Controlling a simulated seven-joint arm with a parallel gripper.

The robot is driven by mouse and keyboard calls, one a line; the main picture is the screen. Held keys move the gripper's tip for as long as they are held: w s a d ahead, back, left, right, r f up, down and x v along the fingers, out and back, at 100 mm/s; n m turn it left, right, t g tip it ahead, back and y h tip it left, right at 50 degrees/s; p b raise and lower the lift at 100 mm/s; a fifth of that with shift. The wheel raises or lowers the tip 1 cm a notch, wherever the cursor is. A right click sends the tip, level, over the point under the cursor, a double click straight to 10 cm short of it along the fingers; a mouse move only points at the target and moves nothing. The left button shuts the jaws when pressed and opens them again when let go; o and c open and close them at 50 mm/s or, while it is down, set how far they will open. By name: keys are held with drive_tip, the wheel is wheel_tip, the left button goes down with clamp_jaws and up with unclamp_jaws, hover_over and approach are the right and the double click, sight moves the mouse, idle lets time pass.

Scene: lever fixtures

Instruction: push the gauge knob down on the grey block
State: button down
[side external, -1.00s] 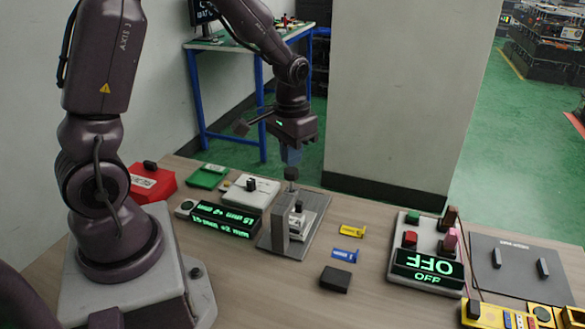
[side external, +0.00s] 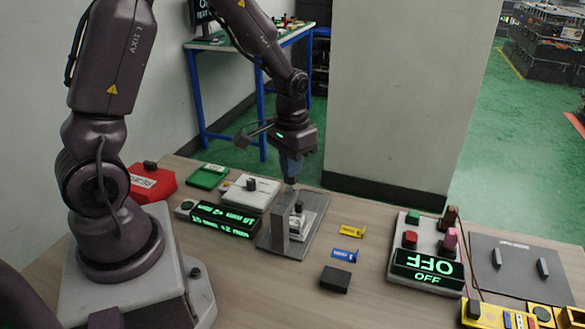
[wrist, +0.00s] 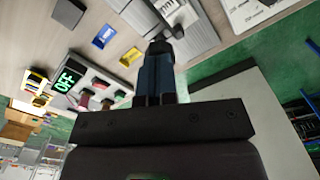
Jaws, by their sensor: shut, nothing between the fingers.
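The grey block (side external: 281,222) is an upright fixture on a grey base plate in the middle of the table. It also shows at the top of the wrist view (wrist: 190,22). My gripper (side external: 290,181) is shut and points down over the fixture's top. In the wrist view, the closed fingertips (wrist: 158,56) meet the black gauge knob (wrist: 158,46) end on, and they appear to touch it. In the side view the knob is hard to make out at the fingertips. A second small black knob (side external: 298,207) sits lower on the fixture.
A black display with green text (side external: 226,219) stands left of the fixture. A blue tag (side external: 344,255), a yellow tag (side external: 352,231) and a black box (side external: 335,279) lie to the right. Beyond them is a panel with an OFF display (side external: 428,267). The table in front is clear.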

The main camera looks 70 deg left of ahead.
drive_tip(key=shift+f, duration=1.05)
drive_tip(key=shift+r, duration=0.1)
idle(0.6)
wheel_tip(320, 180, up, 10)
idle(1.0)
drive_tip(key=shift+s+d+f, duration=0.1)
drive_tip(key=shift+s+f, duration=0.15)
drive_tip(key=shift+f, duration=0.05)
drive_tip(key=s+d+r+m+t, duration=0.3)
drive_tip(key=s+d+r+t, duration=0.2)
drive_tip(key=s+d+r, duration=0.4)
drive_tip(key=shift+s+d+r+t, duration=0.35)
drive_tip(key=shift+s+r, duration=0.9)
drive_tip(key=shift+s, duration=0.45)
idle(0.8)
